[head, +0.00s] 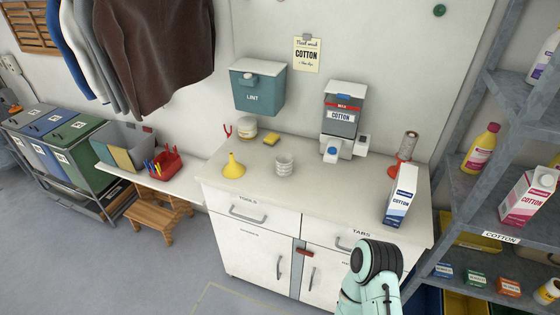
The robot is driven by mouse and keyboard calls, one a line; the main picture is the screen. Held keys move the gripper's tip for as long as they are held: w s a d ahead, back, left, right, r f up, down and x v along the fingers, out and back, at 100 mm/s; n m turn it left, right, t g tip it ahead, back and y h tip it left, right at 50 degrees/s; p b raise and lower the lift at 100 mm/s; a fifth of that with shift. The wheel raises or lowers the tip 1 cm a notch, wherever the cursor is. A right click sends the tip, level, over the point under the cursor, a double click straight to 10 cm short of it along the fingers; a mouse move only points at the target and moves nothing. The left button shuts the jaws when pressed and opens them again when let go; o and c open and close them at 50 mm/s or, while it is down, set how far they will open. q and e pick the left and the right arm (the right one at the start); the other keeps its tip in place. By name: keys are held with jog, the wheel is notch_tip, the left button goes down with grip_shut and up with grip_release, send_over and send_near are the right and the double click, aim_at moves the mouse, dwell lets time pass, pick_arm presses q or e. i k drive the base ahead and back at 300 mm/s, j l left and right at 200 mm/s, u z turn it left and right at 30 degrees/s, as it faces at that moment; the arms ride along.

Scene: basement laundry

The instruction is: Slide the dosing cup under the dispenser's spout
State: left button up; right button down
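The dosing cup (284,164), a small ribbed whitish cup, stands upright on the counter (311,180). The dispenser (341,117) is a grey box with a white lid, a red band and a COTTON label, against the wall behind the counter. White parts (331,150) stick out at its lower front; I cannot tell clearly which is the spout. The cup stands to the left of and nearer than the dispenser, apart from it. A teal and black part of my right arm shows at the bottom right. Neither gripper is in view.
A yellow funnel (234,168) stands left of the cup, with a yellow sponge (270,141) and a jar (247,127) behind. The counter between cup and dispenser looks clear.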

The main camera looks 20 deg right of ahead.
aim_at(285, 162)
jog(key=i+j+z, duration=0.15)
jog(key=z, duration=0.6)
jog(key=i+j+z, duration=0.25)
jog(key=j, duration=0.25)
jog(key=j+z, duration=0.3)
jog(key=j, duration=0.2)
jog(key=j+z, duration=0.15)
jog(key=j, duration=0.9)
jog(key=i, duration=0.1)
